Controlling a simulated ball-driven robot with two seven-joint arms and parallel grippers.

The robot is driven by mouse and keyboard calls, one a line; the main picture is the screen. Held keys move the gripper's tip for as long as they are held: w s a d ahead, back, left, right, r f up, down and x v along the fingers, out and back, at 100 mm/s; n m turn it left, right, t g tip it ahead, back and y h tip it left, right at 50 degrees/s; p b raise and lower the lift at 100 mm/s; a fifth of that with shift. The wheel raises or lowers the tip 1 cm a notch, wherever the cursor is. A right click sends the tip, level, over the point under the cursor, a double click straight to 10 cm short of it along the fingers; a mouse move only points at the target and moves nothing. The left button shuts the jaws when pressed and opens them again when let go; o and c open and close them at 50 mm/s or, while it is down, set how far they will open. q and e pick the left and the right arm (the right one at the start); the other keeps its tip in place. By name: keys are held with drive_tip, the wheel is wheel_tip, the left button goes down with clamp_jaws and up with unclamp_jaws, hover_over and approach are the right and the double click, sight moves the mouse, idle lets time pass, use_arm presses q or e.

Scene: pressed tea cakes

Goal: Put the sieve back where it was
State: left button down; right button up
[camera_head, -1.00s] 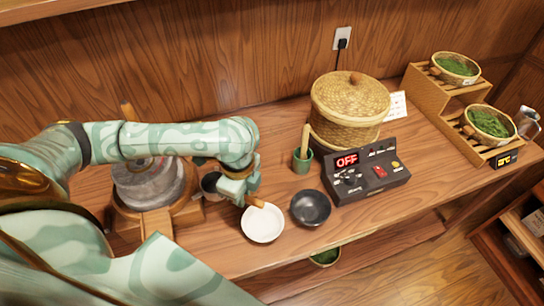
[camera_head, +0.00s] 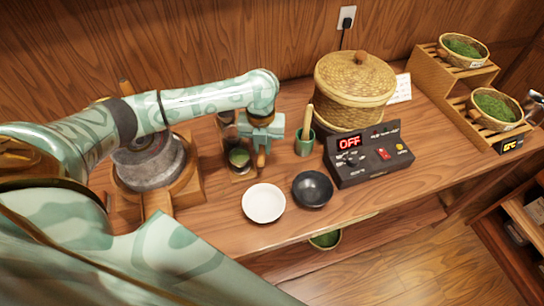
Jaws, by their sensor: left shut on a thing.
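My left gripper (camera_head: 262,137) is shut on the sieve, whose short wooden handle (camera_head: 261,158) shows below the jaws. It is over the back part of the counter, left of the green whisk cup. The rest of the sieve is hard to make out beside the gripper. A round dark-rimmed thing with green inside (camera_head: 239,158) shows just left of the handle; I cannot tell whether it belongs to the sieve or stands under it. My right gripper is not in view.
A white bowl (camera_head: 264,203) and a black bowl (camera_head: 312,188) stand in front. A stone mill (camera_head: 148,165) is at left. The green cup (camera_head: 304,143), lidded basket (camera_head: 355,85) and control box reading OFF (camera_head: 368,155) are at right. The counter's front edge is close.

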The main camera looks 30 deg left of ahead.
sight(271, 162)
use_arm(q)
drive_tip(key=w+f, duration=0.1)
drive_tip(key=w+f+b, duration=0.1)
drive_tip(key=w+f, duration=0.1)
drive_tip(key=f, duration=0.1)
drive_tip(key=shift+d+b, duration=0.3)
drive_tip(key=shift+d, duration=0.05)
wheel_tip(271, 162, down, 3)
drive_tip(key=shift+f+b, duration=0.15)
drive_tip(key=shift+b, duration=0.55)
drive_tip(key=shift+w, duration=0.1)
drive_tip(key=c, duration=1.4)
unclamp_jaws()
drive_tip(key=shift+o, duration=0.2)
